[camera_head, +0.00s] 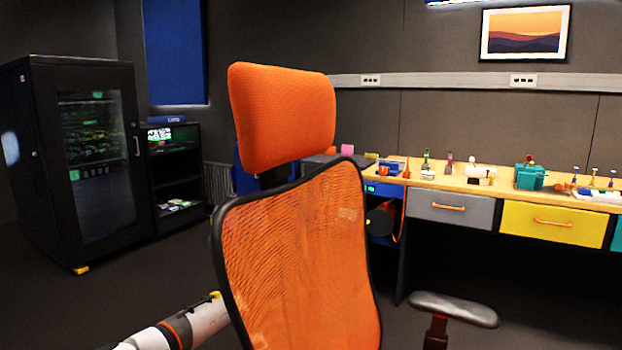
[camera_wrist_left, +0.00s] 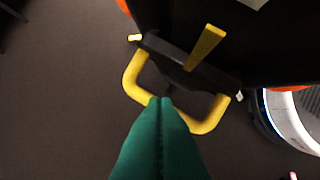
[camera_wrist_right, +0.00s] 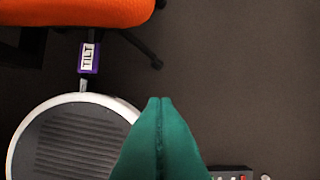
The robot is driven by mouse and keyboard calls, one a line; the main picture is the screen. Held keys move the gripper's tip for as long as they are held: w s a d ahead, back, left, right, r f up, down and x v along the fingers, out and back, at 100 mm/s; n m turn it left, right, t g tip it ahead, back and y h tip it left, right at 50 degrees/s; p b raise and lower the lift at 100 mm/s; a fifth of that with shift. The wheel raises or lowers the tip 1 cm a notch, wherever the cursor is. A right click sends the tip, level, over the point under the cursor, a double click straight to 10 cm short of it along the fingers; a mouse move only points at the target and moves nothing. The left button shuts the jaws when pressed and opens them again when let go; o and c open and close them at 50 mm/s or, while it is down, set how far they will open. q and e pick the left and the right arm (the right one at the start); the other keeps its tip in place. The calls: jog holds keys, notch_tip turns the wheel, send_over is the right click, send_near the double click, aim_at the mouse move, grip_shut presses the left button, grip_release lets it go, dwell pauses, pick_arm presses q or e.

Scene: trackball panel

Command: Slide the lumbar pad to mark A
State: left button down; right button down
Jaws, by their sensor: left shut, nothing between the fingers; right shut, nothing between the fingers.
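The orange mesh chair back (camera_head: 300,265) faces me in the head view; the lumbar pad cannot be made out there. In the left wrist view a dark bar (camera_wrist_left: 190,62) carries a yellow loop handle (camera_wrist_left: 131,73) and a yellow pointer (camera_wrist_left: 205,46); whether it is the lumbar pad's carrier is unclear. Mark A is not readable in any view. My left gripper (camera_wrist_left: 160,100) is shut and empty, its green tips overlapping the loop's lower side; contact cannot be told. In the head view it is hidden behind the chair back. My right gripper (camera_wrist_right: 160,100) is shut and empty above the floor.
An orange headrest (camera_head: 283,118) tops the chair and an armrest (camera_head: 454,309) stands right. A workbench (camera_head: 450,180) with drawers runs along the wall; a black cabinet (camera_head: 80,160) stands left. In the right wrist view are a purple TILT tag (camera_wrist_right: 89,57) and the orange seat (camera_wrist_right: 80,12).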

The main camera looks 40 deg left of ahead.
jog(key=s+p+x, duration=0.1)
jog(key=p+x, duration=0.2)
jog(key=x, duration=0.5)
jog(key=shift+f+g+p, duration=0.3)
jog(key=shift+f+p, duration=0.05)
jog(key=shift+f, duration=0.25)
jog(key=shift+a, duration=0.15)
jog(key=shift+f, duration=0.15)
jog(key=s+d+f+g+p, duration=0.1)
jog(key=s+f+p, duration=0.4)
jog(key=s+f, duration=0.4)
notch_tip(320, 180, down, 7)
jog(key=shift+d+f+p, duration=0.1)
jog(key=shift+d+p, duration=0.05)
jog(key=shift+p, duration=0.25)
dwell(0.4)
dwell(0.4)
